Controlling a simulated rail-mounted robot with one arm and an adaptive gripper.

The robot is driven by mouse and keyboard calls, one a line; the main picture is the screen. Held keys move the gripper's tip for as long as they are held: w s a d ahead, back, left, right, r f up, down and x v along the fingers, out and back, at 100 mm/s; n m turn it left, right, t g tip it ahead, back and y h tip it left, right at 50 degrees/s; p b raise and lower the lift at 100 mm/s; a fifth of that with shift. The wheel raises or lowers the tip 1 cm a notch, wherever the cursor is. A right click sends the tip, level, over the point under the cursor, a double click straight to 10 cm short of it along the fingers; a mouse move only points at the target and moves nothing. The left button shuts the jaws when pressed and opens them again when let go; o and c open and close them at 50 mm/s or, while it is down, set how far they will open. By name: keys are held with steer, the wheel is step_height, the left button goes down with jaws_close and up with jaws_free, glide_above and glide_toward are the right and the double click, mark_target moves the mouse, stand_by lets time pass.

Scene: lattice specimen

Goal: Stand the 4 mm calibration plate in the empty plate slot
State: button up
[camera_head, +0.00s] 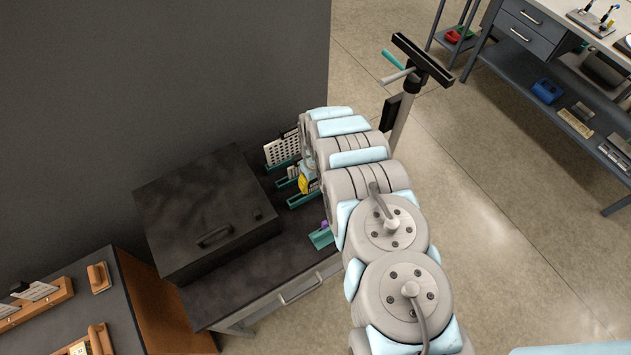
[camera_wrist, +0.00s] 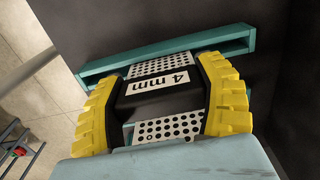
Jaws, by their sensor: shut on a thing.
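The 4 mm calibration plate (camera_wrist: 167,129) is a pale perforated plate with a black grip block and a white "4 mm" label. In the wrist view, my gripper (camera_wrist: 162,87) has its yellow ribbed fingers shut on the block from both sides. A long teal slot holder (camera_wrist: 105,70) lies just beyond the plate's far edge. I cannot tell whether that edge is in the slot or only above it. In the head view, my gripper (camera_head: 304,184) shows as a bit of yellow among teal holders, mostly hidden by my arm.
Another perforated plate (camera_head: 281,151) stands in a teal holder at the bench's back. A teal holder (camera_head: 321,238) with something purple stands nearer the front. A large dark box (camera_head: 205,215) with a handle takes up the left of the bench. A stand (camera_head: 405,100) rises behind my arm.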

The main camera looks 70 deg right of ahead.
steer(key=shift+f, duration=0.45)
stand_by(0.3)
steer(key=o, duration=1.1)
steer(key=shift+c, duration=0.2)
steer(key=shift+r, duration=0.15)
steer(key=shift+r+p, duration=1.15)
steer(key=shift+r, duration=1.3)
